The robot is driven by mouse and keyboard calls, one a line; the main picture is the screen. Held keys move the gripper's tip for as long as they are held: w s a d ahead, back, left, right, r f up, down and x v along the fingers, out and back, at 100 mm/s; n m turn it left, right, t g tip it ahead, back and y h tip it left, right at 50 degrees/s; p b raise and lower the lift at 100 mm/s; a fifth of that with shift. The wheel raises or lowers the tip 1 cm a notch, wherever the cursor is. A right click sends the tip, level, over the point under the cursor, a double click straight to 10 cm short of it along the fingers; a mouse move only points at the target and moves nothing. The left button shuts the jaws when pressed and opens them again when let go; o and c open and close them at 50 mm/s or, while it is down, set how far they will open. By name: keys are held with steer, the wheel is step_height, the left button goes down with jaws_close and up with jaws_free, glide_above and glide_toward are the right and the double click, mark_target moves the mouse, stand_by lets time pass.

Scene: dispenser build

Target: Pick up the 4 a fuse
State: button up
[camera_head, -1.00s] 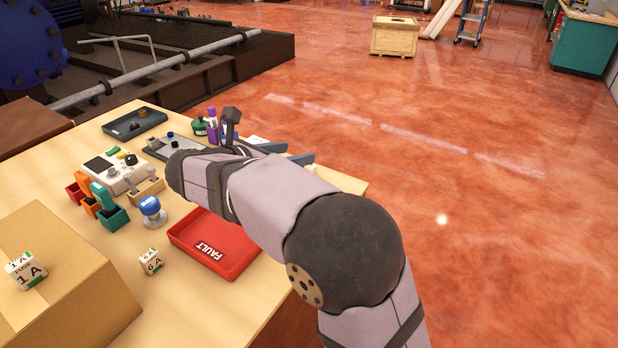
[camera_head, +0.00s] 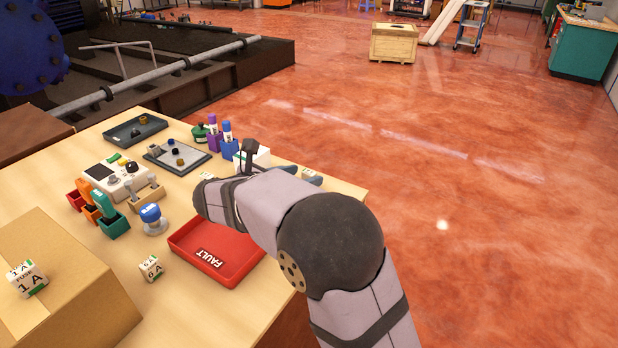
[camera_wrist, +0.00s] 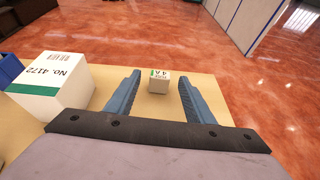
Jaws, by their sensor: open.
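The 4 A fuse (camera_wrist: 159,84) is a small white block with a green stripe and upside-down "4 A" lettering. It stands on the wooden table near its edge in the wrist view. My gripper (camera_wrist: 158,73) is open, with a blue-grey finger on either side of the fuse in the picture and a visible gap at each side. I cannot tell whether the fingers are down at its height. In the head view my gripper (camera_head: 303,174) is over the table's right corner, largely hidden behind my arm.
A white box marked No. 4172 (camera_wrist: 52,80) stands left of my gripper. A red FAULT tray (camera_head: 232,272) lies under my arm's near side. A 6 A fuse (camera_head: 151,268) and a 1 A fuse (camera_head: 28,280) on a cardboard box (camera_head: 75,300) are farther left. The table edge is close.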

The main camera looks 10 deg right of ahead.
mark_target(307, 175)
steer(key=shift+x, duration=1.9)
steer(key=shift+f, duration=0.1)
steer(key=c, duration=1.1)
step_height(307, 175, up, 10)
steer(key=shift+p, duration=0.45)
